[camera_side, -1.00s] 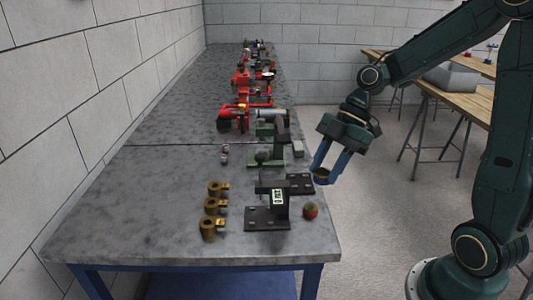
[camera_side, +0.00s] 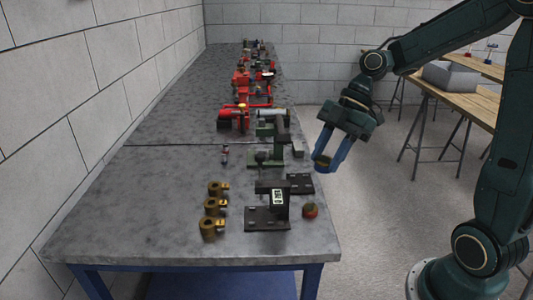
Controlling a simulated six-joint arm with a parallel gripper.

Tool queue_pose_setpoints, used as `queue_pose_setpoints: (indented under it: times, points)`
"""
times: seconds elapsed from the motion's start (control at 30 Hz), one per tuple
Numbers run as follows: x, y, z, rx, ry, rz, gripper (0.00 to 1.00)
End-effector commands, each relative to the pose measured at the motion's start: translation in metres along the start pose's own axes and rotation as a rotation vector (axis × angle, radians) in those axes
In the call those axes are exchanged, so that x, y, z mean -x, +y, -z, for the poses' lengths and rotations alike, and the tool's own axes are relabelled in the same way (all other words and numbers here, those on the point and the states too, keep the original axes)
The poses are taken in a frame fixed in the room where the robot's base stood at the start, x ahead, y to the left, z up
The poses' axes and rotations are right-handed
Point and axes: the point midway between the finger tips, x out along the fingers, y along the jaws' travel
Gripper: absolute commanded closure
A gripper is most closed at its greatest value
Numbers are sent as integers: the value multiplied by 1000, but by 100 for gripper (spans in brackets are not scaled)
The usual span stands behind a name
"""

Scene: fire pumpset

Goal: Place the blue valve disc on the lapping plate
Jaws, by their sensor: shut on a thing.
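My gripper (camera_side: 328,158) has blue fingers and hangs just off the right edge of the bench, above bench height. It is shut on a small round piece, which I take to be the blue valve disc (camera_side: 322,162). The piece shows brass-brown and some blue between the fingertips, and the fingers partly hide it. I cannot tell for sure which thing is the lapping plate. A flat dark plate (camera_side: 301,184) lies near the right edge of the bench, below the gripper in the picture.
A dark stand with a display (camera_side: 278,198) stands at the front right of the grey bench (camera_side: 130,215). Red pump parts (camera_side: 233,118) fill the bench farther back. The front left is clear.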

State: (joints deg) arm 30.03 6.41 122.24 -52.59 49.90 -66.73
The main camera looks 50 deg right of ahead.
Motion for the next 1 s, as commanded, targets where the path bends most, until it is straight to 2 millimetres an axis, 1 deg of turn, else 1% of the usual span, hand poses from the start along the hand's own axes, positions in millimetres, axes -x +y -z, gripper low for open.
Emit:
queue_pose_setpoints:
  times: [0.17, 0.27, 0.37, 0.6, 0.7, 0.83, 0.9, 1.0]
  points:
    - [4, 15, -6, -51, -8, -31, 92]
    - [10, 33, -13, -115, -15, -71, 92]
    - [17, 56, -23, -203, -23, -125, 92]
    - [41, 120, -53, -452, -23, -284, 92]
    - [51, 142, -64, -538, -16, -343, 92]
    - [60, 161, -75, -616, -6, -395, 92]
    - [63, 167, -78, -640, -2, -413, 92]
    - [65, 170, -80, -656, 1, -423, 92]
